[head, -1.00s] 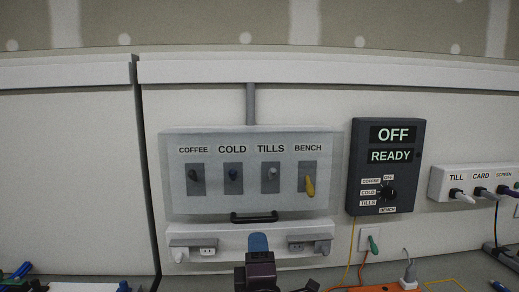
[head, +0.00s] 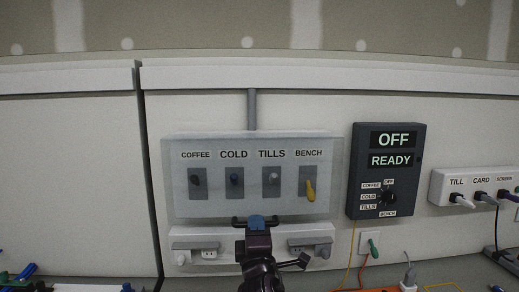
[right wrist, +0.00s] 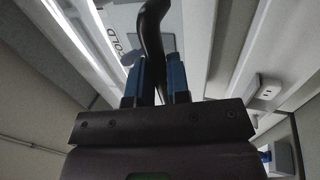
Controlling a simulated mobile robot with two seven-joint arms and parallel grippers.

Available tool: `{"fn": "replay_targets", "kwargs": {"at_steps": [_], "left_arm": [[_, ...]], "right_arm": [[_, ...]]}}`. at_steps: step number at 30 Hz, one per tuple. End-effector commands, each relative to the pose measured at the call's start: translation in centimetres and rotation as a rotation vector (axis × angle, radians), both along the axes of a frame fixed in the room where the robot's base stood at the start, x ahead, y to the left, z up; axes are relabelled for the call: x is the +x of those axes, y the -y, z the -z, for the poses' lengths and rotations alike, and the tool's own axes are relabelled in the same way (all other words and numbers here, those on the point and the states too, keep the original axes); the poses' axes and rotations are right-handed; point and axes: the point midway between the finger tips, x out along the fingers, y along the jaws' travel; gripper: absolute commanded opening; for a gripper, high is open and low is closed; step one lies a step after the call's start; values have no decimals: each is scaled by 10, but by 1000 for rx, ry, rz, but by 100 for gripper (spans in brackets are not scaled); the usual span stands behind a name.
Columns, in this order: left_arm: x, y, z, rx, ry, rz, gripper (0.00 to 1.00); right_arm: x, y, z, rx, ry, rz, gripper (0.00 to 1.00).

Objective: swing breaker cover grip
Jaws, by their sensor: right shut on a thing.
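The breaker cover (head: 252,205) is a clear panel over several switches labelled COFFEE, COLD, TILLS and BENCH. It hangs down over them. Its black grip (head: 238,220) is a bar at the lower edge, partly hidden by my right gripper (head: 257,221). The right gripper has blue fingertips and is shut on the grip. In the right wrist view, the dark curved grip (right wrist: 152,35) runs between the two blue fingers (right wrist: 157,82). My left gripper is not in view.
A dark display box (head: 386,170) reading OFF and READY, with a selector knob, is on the wall to the right. A white strip (head: 250,236) with sockets sits below the cover. Right of the box is a plug strip (head: 440,188). Cables and tools lie along the bottom.

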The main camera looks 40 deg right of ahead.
Motion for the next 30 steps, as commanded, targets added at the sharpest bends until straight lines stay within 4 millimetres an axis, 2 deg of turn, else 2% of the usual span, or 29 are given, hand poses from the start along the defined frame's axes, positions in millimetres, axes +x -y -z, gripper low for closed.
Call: {"fn": "replay_targets", "kwargs": {"at_steps": [18, 30], "left_arm": [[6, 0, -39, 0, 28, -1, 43], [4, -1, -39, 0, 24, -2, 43]], "right_arm": [[-36, -23, -32, -1, 3, -2, 0], [-39, -25, -33, 0, 1, -2, 0]]}}
